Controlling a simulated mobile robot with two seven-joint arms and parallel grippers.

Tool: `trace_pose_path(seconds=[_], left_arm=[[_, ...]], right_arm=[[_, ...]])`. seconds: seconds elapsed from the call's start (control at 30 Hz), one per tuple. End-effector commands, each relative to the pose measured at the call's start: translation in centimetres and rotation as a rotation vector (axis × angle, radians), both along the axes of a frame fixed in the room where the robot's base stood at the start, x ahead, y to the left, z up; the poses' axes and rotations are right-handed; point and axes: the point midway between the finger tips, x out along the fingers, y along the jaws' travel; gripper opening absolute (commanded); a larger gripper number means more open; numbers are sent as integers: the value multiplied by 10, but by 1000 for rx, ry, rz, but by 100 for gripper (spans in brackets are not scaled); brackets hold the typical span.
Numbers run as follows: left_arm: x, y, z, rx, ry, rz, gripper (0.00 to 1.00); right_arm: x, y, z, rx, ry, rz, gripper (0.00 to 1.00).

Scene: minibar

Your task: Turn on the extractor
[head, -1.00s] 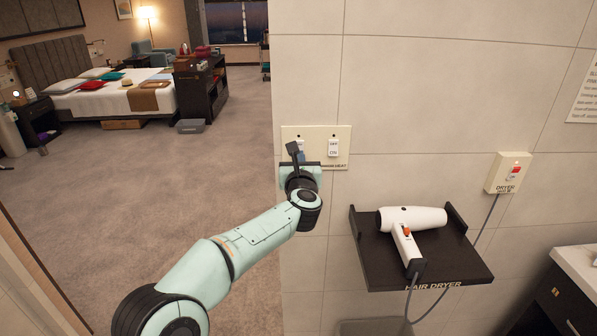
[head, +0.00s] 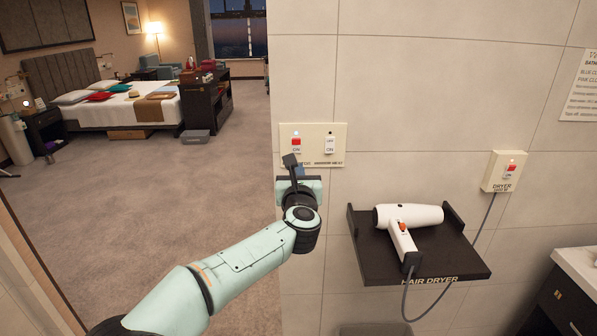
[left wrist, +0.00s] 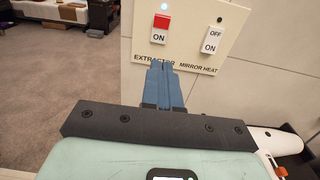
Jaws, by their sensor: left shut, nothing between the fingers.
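The extractor switch (head: 296,143) is the left one on a cream wall plate (head: 318,130). It shows red on top and the word ON below, with a small lit light above it. It also shows in the left wrist view (left wrist: 160,29), over the label EXTRACTOR. The mirror heat switch (head: 330,144) beside it is white, with OFF above ON. My left gripper (head: 290,160) is just below the extractor switch, and in the left wrist view its blue fingers (left wrist: 162,65) are shut, empty and below the switch, over part of the label. My right gripper is not in view.
A black shelf (head: 376,272) with a white hair dryer (head: 412,217) is on the wall to the right. A dryer switch box (head: 505,171) with a cord is beyond it. The bedroom floor (head: 150,215) at left is open.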

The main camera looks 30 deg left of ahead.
Motion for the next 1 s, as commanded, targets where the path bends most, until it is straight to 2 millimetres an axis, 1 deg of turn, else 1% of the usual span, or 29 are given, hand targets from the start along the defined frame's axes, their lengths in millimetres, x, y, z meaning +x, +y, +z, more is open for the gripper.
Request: trace_pose_path(seconds=[0.03,0.2,0.3,0.4,1.0], left_arm=[[-11,-5,-6,0,2,1,0],[-38,-22,-10,-1,3,1,0],[-48,-28,-10,0,2,1,0],[-54,-31,-10,0,2,3,0],[-55,-33,-11,3,7,2,0]], right_arm=[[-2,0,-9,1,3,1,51],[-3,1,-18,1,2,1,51],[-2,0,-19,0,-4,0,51],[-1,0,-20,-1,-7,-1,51],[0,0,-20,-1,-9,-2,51]])
